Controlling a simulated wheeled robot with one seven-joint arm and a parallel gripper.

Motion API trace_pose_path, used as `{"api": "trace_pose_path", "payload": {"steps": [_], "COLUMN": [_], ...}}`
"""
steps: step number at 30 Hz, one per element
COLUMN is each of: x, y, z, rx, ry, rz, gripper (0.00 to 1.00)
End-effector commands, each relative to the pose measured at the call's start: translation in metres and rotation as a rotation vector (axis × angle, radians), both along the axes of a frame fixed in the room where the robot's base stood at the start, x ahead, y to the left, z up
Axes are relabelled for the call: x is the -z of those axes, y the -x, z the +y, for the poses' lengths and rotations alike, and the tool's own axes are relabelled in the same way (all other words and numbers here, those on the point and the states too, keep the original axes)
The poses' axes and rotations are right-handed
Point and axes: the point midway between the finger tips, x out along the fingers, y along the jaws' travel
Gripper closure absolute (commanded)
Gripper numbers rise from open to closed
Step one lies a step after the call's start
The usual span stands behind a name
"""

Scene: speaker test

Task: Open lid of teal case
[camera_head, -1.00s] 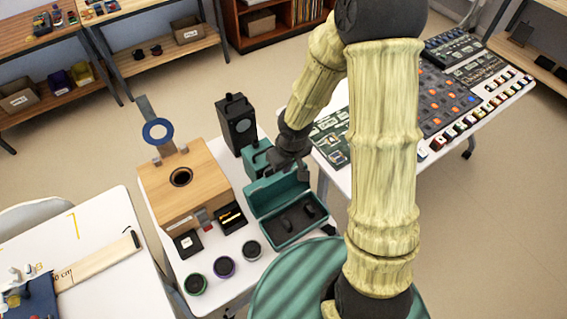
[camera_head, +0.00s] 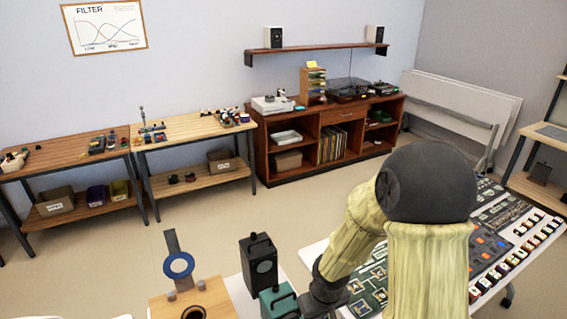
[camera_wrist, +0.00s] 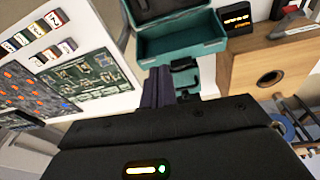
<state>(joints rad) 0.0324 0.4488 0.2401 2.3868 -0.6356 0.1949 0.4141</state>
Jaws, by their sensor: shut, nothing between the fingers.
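In the head view the case and my fingertips are out of sight.
A green circuit board (camera_head: 368,290) and a control panel lie to the right. Shelves line the far wall.

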Motion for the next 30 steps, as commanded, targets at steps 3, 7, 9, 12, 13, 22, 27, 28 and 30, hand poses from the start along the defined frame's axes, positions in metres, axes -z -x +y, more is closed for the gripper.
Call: {"api": "trace_pose_path", "payload": {"steps": [3,7,9,12,13,22,27,28,30], "x": [-0.03,-0.059,-0.073,-0.089,-0.092,-0.1,-0.101,-0.101,-0.1], "y": [0.012,0.032,0.043,0.058,0.062,0.072,0.072,0.072,0.072], "z": [-0.02,-0.039,-0.047,-0.055,-0.056,-0.059,-0.059,-0.059,-0.059], "rx": [0.085,0.19,0.244,0.313,0.329,0.375,0.375,0.375,0.375], "ry": [0.024,0.023,0.01,-0.019,-0.028,-0.057,-0.057,-0.057,-0.057], "rz": [-0.025,-0.043,-0.052,-0.063,-0.065,-0.069,-0.069,-0.069,-0.069], "gripper": [1.0,1.0,1.0,1.0,1.0,1.0,0.84,0.78,0.65]}}
